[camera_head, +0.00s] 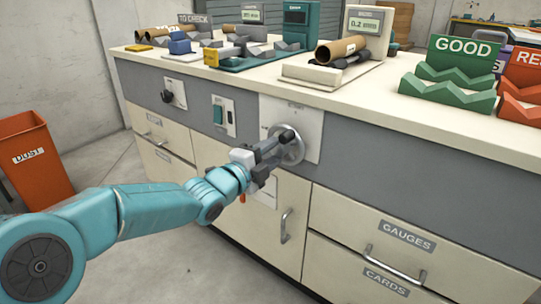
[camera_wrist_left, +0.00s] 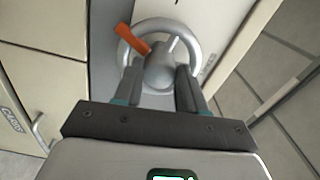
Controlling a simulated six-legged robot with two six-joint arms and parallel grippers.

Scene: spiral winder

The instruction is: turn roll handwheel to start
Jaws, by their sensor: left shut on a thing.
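The roll handwheel (camera_head: 298,149) is a silver ring on a pale plate on the cabinet's grey front band. In the left wrist view its rim (camera_wrist_left: 166,24) shows around a thick grey hub (camera_wrist_left: 160,72), with an orange piece (camera_wrist_left: 131,40) across the rim's left part. My left gripper (camera_head: 279,143) reaches the wheel from the lower left. In the left wrist view its fingers (camera_wrist_left: 159,80) stand either side of the hub, shut on it. The gripper hides part of the wheel in the head view. My right gripper is not in view.
A black knob (camera_head: 168,96) and a green switch (camera_head: 218,114) are left of the wheel. Drawer handles (camera_head: 394,264) and a door handle (camera_head: 285,225) stick out below. Trays and gauges crowd the countertop (camera_head: 350,96). An orange dust bin (camera_head: 38,160) stands at left.

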